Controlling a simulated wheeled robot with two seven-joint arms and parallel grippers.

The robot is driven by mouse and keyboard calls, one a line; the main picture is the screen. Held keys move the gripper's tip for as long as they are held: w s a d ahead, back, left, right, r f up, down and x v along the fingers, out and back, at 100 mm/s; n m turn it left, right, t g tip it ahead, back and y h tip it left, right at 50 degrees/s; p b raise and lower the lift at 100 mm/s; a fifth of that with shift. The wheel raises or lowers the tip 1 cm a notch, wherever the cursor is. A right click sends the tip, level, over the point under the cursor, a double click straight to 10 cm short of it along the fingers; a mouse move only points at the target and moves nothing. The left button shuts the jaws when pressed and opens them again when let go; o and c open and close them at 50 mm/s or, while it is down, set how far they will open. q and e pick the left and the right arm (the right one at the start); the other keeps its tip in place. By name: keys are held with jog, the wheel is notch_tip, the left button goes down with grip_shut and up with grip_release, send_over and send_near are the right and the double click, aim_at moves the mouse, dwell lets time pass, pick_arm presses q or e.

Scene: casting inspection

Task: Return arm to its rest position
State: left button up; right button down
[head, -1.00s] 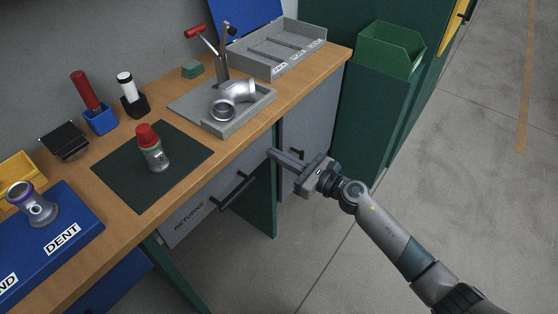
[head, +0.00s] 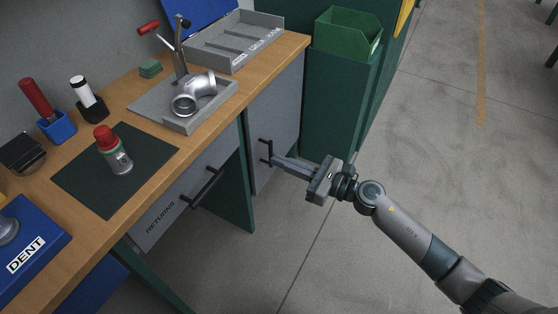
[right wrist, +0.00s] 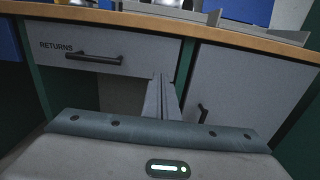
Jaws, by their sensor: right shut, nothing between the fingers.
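My right gripper (head: 277,160) is shut and empty. It is in front of the workbench, below the top's edge, with its fingertips in front of the grey cabinet door (head: 276,125) in the head view; I cannot tell whether they touch. In the right wrist view the closed fingers (right wrist: 160,88) point at the bench front, between the RETURNS drawer (right wrist: 100,52) and the cabinet door (right wrist: 240,90). My left gripper is not in view.
A green bin (head: 345,35) stands at the right. Floor (head: 450,150) to the right is clear.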

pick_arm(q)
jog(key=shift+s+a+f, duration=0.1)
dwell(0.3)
